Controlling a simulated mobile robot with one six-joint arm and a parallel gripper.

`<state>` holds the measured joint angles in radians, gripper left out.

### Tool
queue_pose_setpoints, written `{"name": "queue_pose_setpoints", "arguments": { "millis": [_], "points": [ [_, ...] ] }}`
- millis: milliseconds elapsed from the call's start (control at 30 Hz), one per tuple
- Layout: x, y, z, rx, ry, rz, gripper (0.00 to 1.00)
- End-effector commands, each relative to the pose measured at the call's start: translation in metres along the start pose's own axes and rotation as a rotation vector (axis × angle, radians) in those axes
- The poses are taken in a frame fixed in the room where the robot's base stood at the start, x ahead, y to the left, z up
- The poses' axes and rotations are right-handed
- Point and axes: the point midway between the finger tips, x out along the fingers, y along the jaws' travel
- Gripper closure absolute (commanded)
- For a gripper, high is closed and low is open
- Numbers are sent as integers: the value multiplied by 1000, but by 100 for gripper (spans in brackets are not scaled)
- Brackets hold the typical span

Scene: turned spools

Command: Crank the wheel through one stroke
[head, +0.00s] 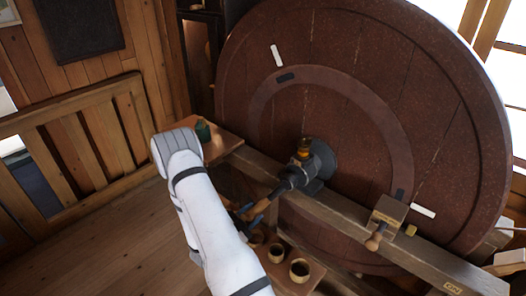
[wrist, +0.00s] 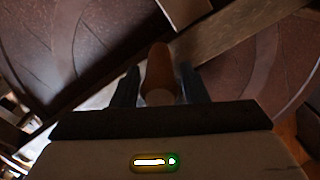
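The large reddish-brown wooden wheel (head: 400,110) stands upright across the right of the head view. A dark metal hub and crank (head: 312,165) sit at its middle, and a wooden crank handle (head: 260,207) points down-left from it. My gripper (head: 246,211) is at this handle. In the wrist view, the handle (wrist: 159,75) stands between the two dark fingers of my gripper (wrist: 159,85), which lie close along both its sides and look shut on it. Finger contact is partly hidden by shadow and the gripper body.
A wooden beam (head: 350,232) crosses before the wheel, with a block and peg (head: 385,222) on it. A low shelf holds several small cups (head: 299,270). A green pot (head: 203,131) stands on a ledge. Open plank floor (head: 100,245) lies left.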

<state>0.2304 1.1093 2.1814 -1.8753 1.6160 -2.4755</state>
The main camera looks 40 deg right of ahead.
Motion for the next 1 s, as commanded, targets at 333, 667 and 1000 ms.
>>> {"name": "queue_pose_setpoints", "arguments": {
  "millis": [333, 667, 1000],
  "points": [
    [20, -16, 1, 101, -1, -3, 60],
    [19, -54, -7, 333, -2, -13, 55],
    [18, -86, -21, 561, -3, -16, 60]
  ]
}}
